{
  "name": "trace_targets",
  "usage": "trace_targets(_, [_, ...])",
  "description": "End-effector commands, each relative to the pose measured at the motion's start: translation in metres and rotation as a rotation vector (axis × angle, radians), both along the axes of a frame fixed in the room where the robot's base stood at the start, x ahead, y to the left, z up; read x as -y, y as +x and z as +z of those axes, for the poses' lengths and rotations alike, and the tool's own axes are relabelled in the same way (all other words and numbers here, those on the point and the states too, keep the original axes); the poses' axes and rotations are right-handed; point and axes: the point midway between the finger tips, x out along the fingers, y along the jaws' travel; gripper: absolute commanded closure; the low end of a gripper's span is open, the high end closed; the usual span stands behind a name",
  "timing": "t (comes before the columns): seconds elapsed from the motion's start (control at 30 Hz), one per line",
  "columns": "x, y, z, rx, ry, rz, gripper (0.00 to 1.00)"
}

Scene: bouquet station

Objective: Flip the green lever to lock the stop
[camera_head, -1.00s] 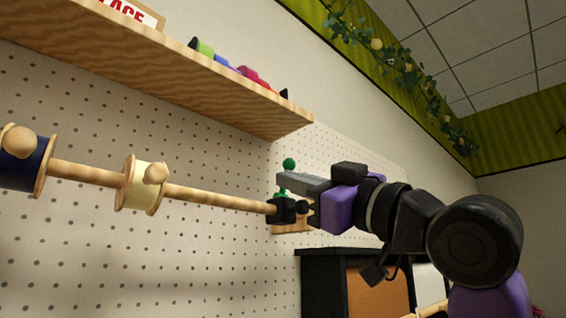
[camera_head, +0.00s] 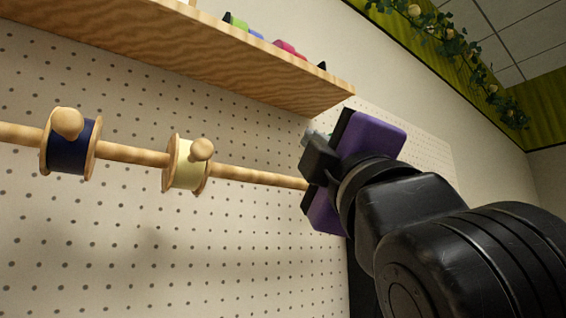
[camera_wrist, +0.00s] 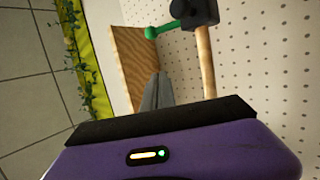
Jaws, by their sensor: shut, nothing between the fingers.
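The green lever (camera_wrist: 163,28) shows in the wrist view, with a round knob at its end. It sticks out from the black stop (camera_wrist: 196,12) towards the shelf side. The stop sits at the end of the wooden rod (camera_wrist: 206,62). My gripper (camera_wrist: 157,80) is shut and empty; its grey fingertips are apart from the knob in the picture, and the depth between them is hard to judge. In the head view my gripper (camera_head: 312,137) is at the rod's right end, and my wrist hides the lever and the stop.
A wooden shelf (camera_head: 200,60) with colourful items runs above the rod. A navy spool (camera_head: 70,150) and a pale yellow spool (camera_head: 187,168) sit on the rod, in front of a pegboard (camera_head: 150,260). A leafy garland (camera_head: 440,45) hangs at upper right.

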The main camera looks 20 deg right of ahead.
Motion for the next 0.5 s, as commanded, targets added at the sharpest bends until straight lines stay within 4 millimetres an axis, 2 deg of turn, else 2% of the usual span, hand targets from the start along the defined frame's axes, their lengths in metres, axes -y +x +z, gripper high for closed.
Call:
trace_targets(0.4, [0.003,0.064,0.052,-0.002,0.002,0.002,1.0])
trace_targets(0.43, [0.003,0.068,0.055,-0.002,0.002,0.002,1.0])
trace_targets(0.5, [0.016,0.065,0.047,-0.001,0.003,0.0,1.0])
